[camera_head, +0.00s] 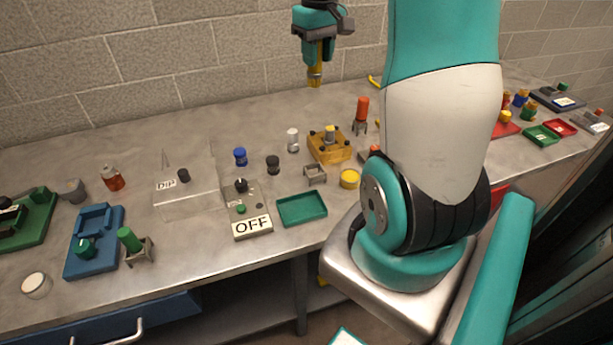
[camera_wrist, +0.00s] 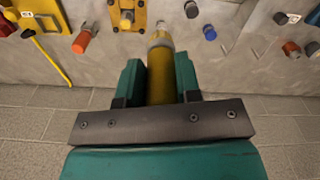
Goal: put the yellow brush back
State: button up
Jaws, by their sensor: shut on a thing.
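My gripper (camera_head: 316,58) is shut on the yellow brush (camera_head: 314,76), held in the air above the back of the bench. The brush points down, its tip well clear of the bench top. In the wrist view the yellow brush (camera_wrist: 160,72) lies between the two green fingers of my gripper (camera_wrist: 160,82), with a grey band near its far end. A small grey stand (camera_head: 315,173) with nothing visible in it stands near the front, in front of a yellow block (camera_head: 340,151).
An orange-handled brush (camera_head: 361,110) stands in a grey holder, and a green one (camera_head: 129,239) in another. A white bottle (camera_head: 292,140), blue jar (camera_head: 240,156), dark jar (camera_head: 272,165), green tray (camera_head: 302,209), OFF box (camera_head: 248,218) and yellow round tub (camera_head: 349,178) crowd the middle.

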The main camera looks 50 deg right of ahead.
aim_at(319, 82)
jog(key=shift+s+f+b, duration=0.3)
jog(key=shift+s+f, duration=0.1)
jog(key=shift+f, duration=0.05)
notch_tip(319, 82, down, 8)
jog(key=b, duration=0.8)
jog(key=shift+w+d+f, duration=0.1)
jog(key=shift+w+f, duration=0.05)
jog(key=shift+f, duration=0.1)
notch_tip(319, 82, down, 20)
jog(key=shift+r+p, duration=0.1)
jog(key=shift+p, duration=0.8)
jog(key=shift+f, duration=0.25)
jog(key=o, duration=1)
jog(key=shift+r, duration=0.1)
jog(key=shift+r, duration=0.1)
